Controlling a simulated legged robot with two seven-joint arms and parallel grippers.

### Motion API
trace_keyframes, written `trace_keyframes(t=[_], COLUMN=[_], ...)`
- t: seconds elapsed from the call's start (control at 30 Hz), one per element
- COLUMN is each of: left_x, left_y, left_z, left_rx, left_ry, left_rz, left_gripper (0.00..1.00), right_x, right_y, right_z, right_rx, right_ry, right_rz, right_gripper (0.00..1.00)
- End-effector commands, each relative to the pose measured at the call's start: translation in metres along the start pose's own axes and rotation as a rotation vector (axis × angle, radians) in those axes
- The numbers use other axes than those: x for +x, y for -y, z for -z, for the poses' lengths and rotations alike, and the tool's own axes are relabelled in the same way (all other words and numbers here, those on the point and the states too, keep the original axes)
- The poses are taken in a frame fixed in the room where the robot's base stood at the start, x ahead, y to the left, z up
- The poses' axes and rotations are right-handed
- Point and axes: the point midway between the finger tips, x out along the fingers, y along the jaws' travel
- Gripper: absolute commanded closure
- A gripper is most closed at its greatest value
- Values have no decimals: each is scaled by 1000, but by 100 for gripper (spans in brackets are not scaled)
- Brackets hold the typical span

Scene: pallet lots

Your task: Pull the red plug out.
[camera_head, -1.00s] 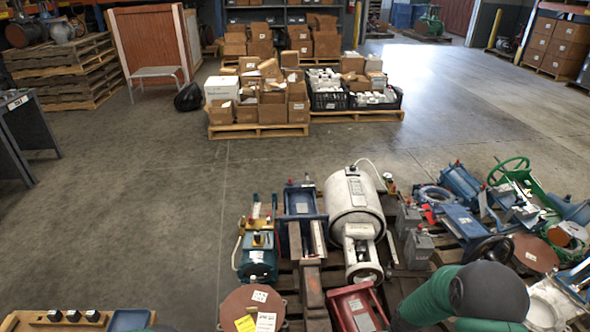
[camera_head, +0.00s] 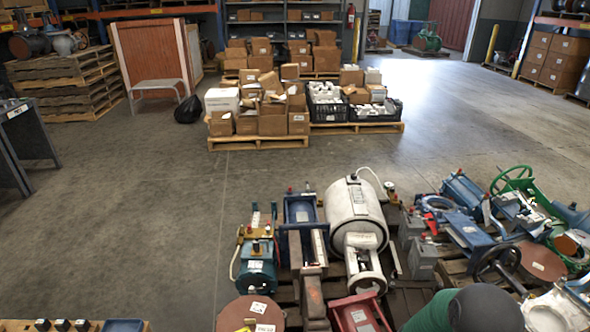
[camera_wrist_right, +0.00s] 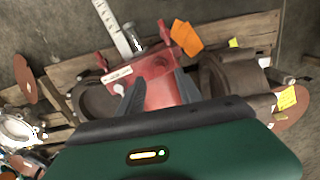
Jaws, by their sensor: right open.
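I cannot make out a separate red plug with certainty in either view. In the right wrist view my right gripper (camera_wrist_right: 161,84) is open, its two grey fingers apart. A red metal part (camera_wrist_right: 152,66) lies beyond and between the fingers; whether they touch it I cannot tell. It has small red projections on its far side, with an orange tag (camera_wrist_right: 186,38) beside them. In the head view a red frame-like part (camera_head: 358,312) lies at the bottom edge. My green and black right arm enters at lower right, its gripper out of view. My left gripper is in neither view.
A white cylinder (camera_head: 357,214), blue equipment (camera_head: 300,211) and a green handwheel (camera_head: 512,181) crowd the pallets. A panel with black knobs (camera_head: 62,325) is at bottom left. Boxes stand on a pallet (camera_head: 258,142) farther back. The floor at left (camera_head: 120,230) is open.

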Motion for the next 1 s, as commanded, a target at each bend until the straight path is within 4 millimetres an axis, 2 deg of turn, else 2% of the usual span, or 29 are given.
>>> trace_keyframes(t=[0.03, 0.07, 0.33, 1.0], left_x=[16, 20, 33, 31], left_y=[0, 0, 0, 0], left_z=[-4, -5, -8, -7], left_rx=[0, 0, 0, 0], left_ry=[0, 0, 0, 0], left_rz=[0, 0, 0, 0], left_gripper=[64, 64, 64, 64], right_x=[17, 21, 50, 51], right_y=[0, 0, 0, 0], right_z=[0, 0, 0, 0], right_rx=[0, 0, 1, 1], right_ry=[0, 0, -1, 0], right_rz=[0, 0, 0, 0], right_gripper=[58, 58, 58, 58])
